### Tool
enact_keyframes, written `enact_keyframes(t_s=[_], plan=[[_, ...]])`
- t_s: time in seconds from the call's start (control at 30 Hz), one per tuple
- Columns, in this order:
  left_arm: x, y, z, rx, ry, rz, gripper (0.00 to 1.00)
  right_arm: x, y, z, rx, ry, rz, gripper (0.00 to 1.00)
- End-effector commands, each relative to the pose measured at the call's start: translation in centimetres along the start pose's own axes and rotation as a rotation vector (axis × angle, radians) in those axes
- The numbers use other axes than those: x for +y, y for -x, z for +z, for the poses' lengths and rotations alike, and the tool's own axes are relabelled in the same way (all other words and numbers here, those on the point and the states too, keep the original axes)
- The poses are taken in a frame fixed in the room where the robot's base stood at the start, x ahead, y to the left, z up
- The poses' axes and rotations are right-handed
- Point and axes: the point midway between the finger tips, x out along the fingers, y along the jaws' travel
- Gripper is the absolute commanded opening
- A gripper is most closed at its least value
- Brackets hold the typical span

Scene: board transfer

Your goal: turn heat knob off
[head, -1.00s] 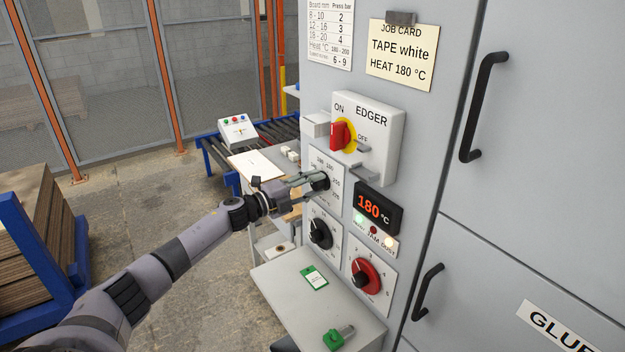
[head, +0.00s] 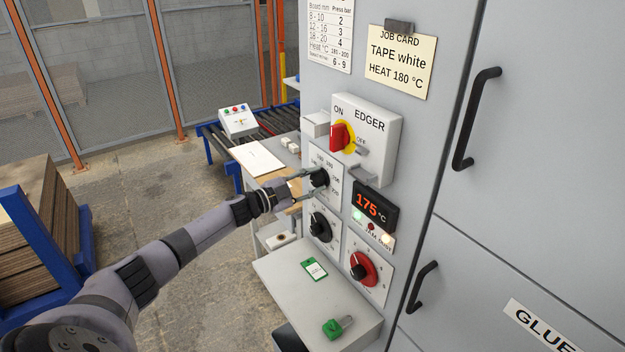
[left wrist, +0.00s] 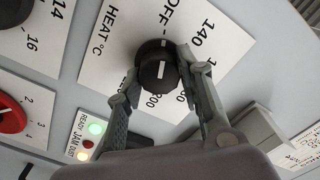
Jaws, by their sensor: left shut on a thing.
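The heat knob (head: 319,178) is a small black knob on a white dial plate, below the red EDGER switch. My left gripper (head: 312,186) is shut on it, with one finger above and one below in the head view. In the left wrist view the black knob (left wrist: 155,72) sits between the two fingertips (left wrist: 160,76). The white line on the knob points roughly toward the OFF mark on the HEAT °C dial plate (left wrist: 110,65). The temperature display (head: 377,206) reads 175 °C. My right gripper is not in view.
Two other dials, one black (head: 320,228) and one red (head: 362,268), are below the heat knob. The red switch (head: 341,136) is close above.

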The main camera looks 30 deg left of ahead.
Motion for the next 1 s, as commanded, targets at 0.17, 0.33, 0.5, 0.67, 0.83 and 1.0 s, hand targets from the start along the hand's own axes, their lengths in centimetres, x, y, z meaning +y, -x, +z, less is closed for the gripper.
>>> enact_keyframes(t_s=[0.17, 0.33, 0.5, 0.67, 0.83, 1.0], plan=[[-0.04, 0.02, 0.06, -0.001, 0.026, -0.001, 0.06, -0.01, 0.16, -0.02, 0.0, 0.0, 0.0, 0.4], [-0.01, 0.02, 0.08, -0.001, 0.032, -0.001, 0.06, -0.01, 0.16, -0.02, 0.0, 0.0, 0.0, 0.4], [0.0, 0.02, 0.07, -0.001, 0.032, -0.001, 0.06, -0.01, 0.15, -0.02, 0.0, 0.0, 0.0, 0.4], [0.02, 0.02, 0.07, -0.001, 0.032, 0.0, 0.41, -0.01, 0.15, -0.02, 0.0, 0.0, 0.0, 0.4], [0.02, 0.01, 0.04, -0.001, 0.03, 0.0, 0.52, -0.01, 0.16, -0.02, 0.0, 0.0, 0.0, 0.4], [0.02, 0.01, 0.03, 0.0, 0.03, 0.0, 0.54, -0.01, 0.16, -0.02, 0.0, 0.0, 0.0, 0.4]])
